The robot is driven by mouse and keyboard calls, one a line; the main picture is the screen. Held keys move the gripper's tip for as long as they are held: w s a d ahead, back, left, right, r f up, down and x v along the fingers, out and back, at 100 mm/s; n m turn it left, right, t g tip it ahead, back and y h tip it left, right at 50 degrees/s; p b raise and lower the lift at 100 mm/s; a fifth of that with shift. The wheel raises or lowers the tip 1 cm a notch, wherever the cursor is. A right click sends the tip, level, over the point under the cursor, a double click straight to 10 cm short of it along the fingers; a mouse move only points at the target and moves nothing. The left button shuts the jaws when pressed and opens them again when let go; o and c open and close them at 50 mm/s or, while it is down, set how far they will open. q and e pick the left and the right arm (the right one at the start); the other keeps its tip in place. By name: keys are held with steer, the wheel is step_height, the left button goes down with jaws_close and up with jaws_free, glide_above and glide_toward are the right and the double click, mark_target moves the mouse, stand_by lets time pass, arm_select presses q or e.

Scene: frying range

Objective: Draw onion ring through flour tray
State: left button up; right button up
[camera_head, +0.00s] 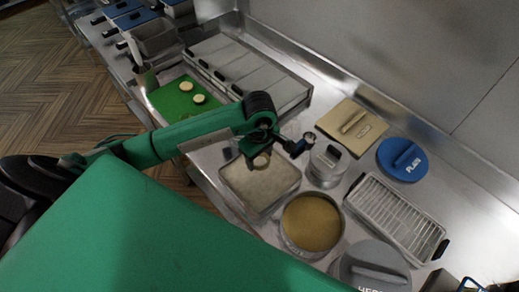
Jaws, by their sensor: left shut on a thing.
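The flour tray (284,204) is a square metal tray with pale flour in it, at the middle of the camera_head view. My left gripper (259,158) is over the far part of this tray, pointing down. It is shut on a pale onion ring (262,161), which shows partly below the dark fingers. I cannot tell whether the ring touches the flour or hangs just above it. Two more pale onion pieces, one (186,86) and another (199,99), lie on a green board (170,99). My right gripper is not in view.
A round pan of golden crumbs (312,222) stands right of the flour tray. Beside it are a wire rack tray (396,219), a small metal lidded pot (327,165), a tan lid (351,126), a blue lid (402,160) and a grey lid (372,270). Covered bins (248,73) stand behind.

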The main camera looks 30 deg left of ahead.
mark_target(259, 179)
arm_select(q)
step_height(259, 179, down, 10)
steer(key=b, duration=0.8)
steer(key=shift+f, duration=0.1)
stand_by(0.3)
steer(key=shift+f+b, duration=0.1)
steer(key=shift+b, duration=0.3)
steer(key=shift+a, duration=0.1)
